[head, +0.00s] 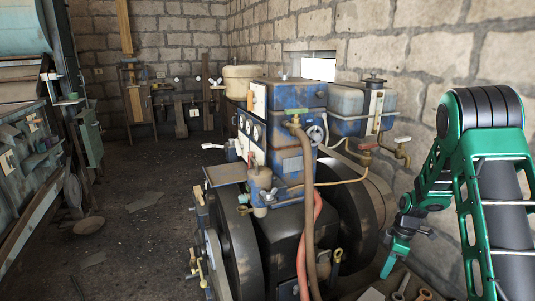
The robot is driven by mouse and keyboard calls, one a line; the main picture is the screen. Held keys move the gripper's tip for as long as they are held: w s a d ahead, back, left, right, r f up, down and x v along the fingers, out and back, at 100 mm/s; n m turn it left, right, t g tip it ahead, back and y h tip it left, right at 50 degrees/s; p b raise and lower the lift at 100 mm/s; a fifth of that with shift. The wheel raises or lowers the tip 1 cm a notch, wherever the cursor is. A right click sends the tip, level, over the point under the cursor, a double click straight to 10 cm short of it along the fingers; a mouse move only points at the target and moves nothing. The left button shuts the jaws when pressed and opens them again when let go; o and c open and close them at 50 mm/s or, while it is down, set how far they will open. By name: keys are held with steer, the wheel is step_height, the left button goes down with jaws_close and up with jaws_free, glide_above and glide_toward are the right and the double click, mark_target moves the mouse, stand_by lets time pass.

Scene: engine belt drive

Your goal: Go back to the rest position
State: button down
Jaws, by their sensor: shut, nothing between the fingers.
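My gripper (391,264) hangs at the end of my green and black arm on the right side of the head view. It points down and a little left, and it is shut with nothing held. It appears in front of the wall and to the right of the engine's dark flywheel (368,222), apart from it in the picture. The blue engine (285,155) stands in the middle, with gauges on its left face and hoses down its front. Its large left wheel (235,250) shows at the lower left of the engine.
A grey tank (347,102) with a brass tap sits at the engine's upper right. Tools (400,284) lie at the lower right below my gripper. A block wall (440,45) runs behind. Benches and panels (30,150) line the left; the dark floor (135,230) between is largely clear.

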steer(key=s+d+r+m+h, duration=0.1)
steer(key=s+d+r+m, duration=0.2)
steer(key=s+r+m, duration=1.05)
steer(key=s+a+r+m, duration=0.1)
steer(key=s+r, duration=0.4)
steer(key=s, duration=0.6)
steer(key=s+a+r+m, duration=0.1)
steer(key=s+r+m, duration=0.3)
steer(key=s, duration=0.8)
steer(key=shift+r+t+h, duration=0.3)
steer(key=shift+r+h, duration=0.1)
steer(key=shift+r, duration=0.3)
steer(key=shift+m, duration=0.25)
